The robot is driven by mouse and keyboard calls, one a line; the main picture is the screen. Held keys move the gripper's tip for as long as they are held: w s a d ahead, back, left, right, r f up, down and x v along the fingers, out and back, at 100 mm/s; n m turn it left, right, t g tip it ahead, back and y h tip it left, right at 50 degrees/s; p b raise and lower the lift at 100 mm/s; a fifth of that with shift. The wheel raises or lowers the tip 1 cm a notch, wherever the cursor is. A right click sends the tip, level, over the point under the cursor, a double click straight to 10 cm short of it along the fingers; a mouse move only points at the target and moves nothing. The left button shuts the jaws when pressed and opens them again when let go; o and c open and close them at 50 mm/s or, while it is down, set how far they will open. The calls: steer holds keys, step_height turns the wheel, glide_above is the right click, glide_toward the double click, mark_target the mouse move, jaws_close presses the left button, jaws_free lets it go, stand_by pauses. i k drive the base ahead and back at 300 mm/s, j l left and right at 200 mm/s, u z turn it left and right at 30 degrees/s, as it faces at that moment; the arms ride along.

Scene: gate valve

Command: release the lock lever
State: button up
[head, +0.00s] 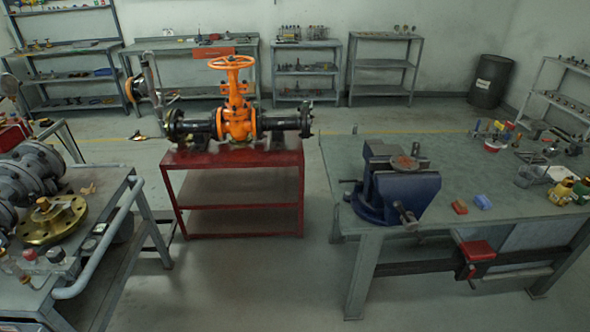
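An orange gate valve (237,122) with an orange handwheel (231,62) on top stands upright in the head view, left of centre. It sits in a dark horizontal pipe (196,127) with flanges at both ends. The pipe rests on a red stand (236,158). I cannot make out a lock lever for certain at this size. My gripper is not in view, and nothing is seen touching the valve.
A workbench (350,160) with a blue vise (400,190) stands at the right. A grey cart (100,262) with flanged parts and a rail is at the near left. Bare floor (270,280) lies between them, before the stand. Shelves line the back wall.

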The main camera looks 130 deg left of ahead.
mark_target(360, 181)
steer(key=j+u, duration=0.1)
steer(key=u, duration=0.9)
steer(key=j+u, duration=0.15)
steer(key=u, duration=0.85)
steer(key=i+u, duration=0.1)
steer(key=u, duration=0.4)
steer(key=i+j+u, duration=0.1)
steer(key=u, duration=0.9)
steer(key=i+u, duration=0.1)
steer(key=u, duration=0.35)
steer(key=i+u, duration=0.7)
steer(key=i+l+u, duration=0.2)
steer(key=i+u, duration=0.15)
